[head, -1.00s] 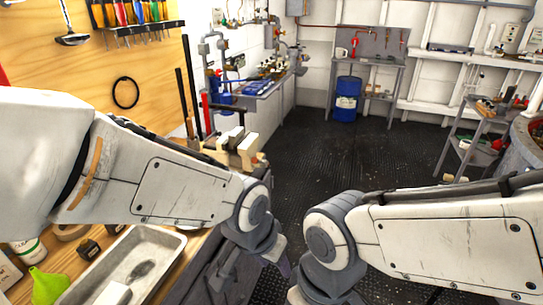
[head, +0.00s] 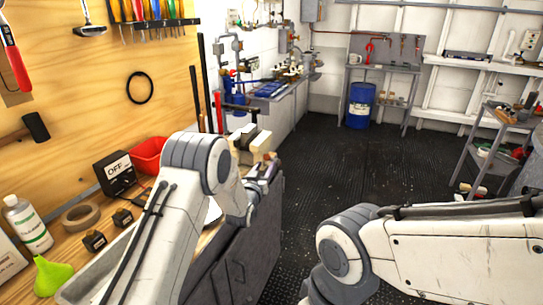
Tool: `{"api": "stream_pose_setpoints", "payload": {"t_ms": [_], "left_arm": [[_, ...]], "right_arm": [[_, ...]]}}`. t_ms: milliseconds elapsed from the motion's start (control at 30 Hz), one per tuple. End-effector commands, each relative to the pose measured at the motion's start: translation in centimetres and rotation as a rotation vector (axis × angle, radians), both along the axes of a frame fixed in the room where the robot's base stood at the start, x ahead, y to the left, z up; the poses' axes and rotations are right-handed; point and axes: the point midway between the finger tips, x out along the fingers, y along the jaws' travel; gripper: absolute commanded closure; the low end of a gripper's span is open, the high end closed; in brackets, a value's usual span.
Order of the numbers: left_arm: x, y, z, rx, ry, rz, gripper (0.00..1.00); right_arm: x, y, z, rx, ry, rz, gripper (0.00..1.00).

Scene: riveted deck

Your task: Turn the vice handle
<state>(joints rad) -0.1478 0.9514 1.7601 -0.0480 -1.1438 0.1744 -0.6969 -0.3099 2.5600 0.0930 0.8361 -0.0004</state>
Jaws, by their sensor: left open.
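The vice (head: 246,142), with pale blocks at its jaws, stands at the far end of the workbench in the head view. Its handle cannot be made out clearly; my left arm and gripper cover part of that area. My left gripper (head: 264,171) is small in view, just in front of and below the vice, and it is open. I cannot tell whether it touches the vice. My right arm enters from the right, but its gripper is out of view.
The wooden bench on the left holds a meter box (head: 117,172), a red bin (head: 149,154), a tape roll (head: 81,217), a white bottle (head: 28,224) and a green funnel (head: 52,278). A blue drum (head: 360,104) stands at the back. The dark floor in the middle is clear.

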Motion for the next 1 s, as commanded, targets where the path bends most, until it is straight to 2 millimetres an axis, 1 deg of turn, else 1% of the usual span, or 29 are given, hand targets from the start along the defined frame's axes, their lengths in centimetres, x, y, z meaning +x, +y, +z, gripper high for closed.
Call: {"api": "stream_pose_setpoints", "payload": {"t_ms": [33, 300, 500, 700, 1000], "left_arm": [[0.8, -0.2, 0.2, 0.000, -0.002, -0.001, 0.52], [5.1, -1.1, 0.1, 0.000, -0.001, -0.001, 0.52], [7.4, -1.6, 0.0, 0.000, 0.002, -0.001, 0.52], [8.5, -1.8, 0.1, 0.000, 0.002, -0.001, 0.52], [8.6, -1.8, 0.0, 0.001, 0.003, -0.001, 0.52]], "right_arm": [[0.0, 0.0, 0.3, 0.000, 0.000, 0.000, 0.50], [0.0, 0.0, 1.0, 0.000, 0.000, 0.000, 0.50], [0.0, 0.0, 1.3, 0.000, 0.000, 0.000, 0.50], [0.0, 0.0, 1.4, 0.000, 0.000, 0.000, 0.50], [0.0, 0.0, 1.4, 0.000, 0.000, 0.000, 0.50]]}}
